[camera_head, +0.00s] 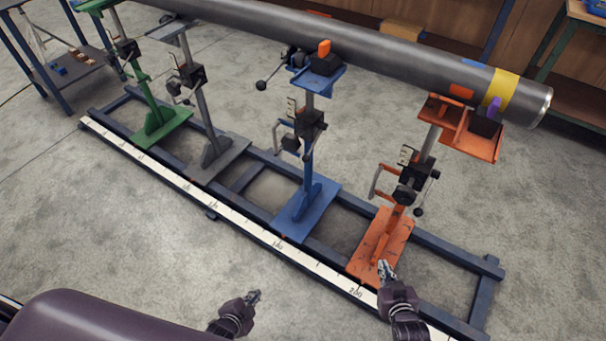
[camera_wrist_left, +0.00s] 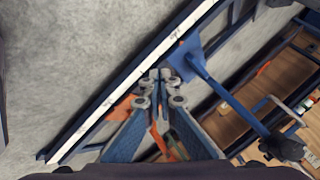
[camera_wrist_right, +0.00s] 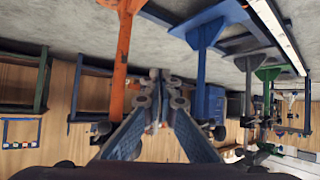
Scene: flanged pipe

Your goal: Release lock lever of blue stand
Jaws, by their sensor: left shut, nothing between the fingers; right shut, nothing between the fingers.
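The blue stand (camera_head: 308,165) stands upright on the floor rail, third from the left, under the pipe (camera_head: 350,42). A black clamp block (camera_head: 310,124) with small levers sits on its post; which one is the lock lever I cannot tell. The stand also shows in the left wrist view (camera_wrist_left: 222,92) and the right wrist view (camera_wrist_right: 201,62). My left gripper (camera_head: 256,296) is shut and empty, in front of the rail and apart from the stand. My right gripper (camera_head: 384,268) is shut and empty, in front of the orange stand's base.
An orange stand (camera_head: 375,245) is to the right of the blue one; grey (camera_head: 222,155) and green (camera_head: 165,122) stands are to the left. A white scale (camera_head: 240,223) runs along the rail (camera_head: 435,240). Open floor lies in front of the rail.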

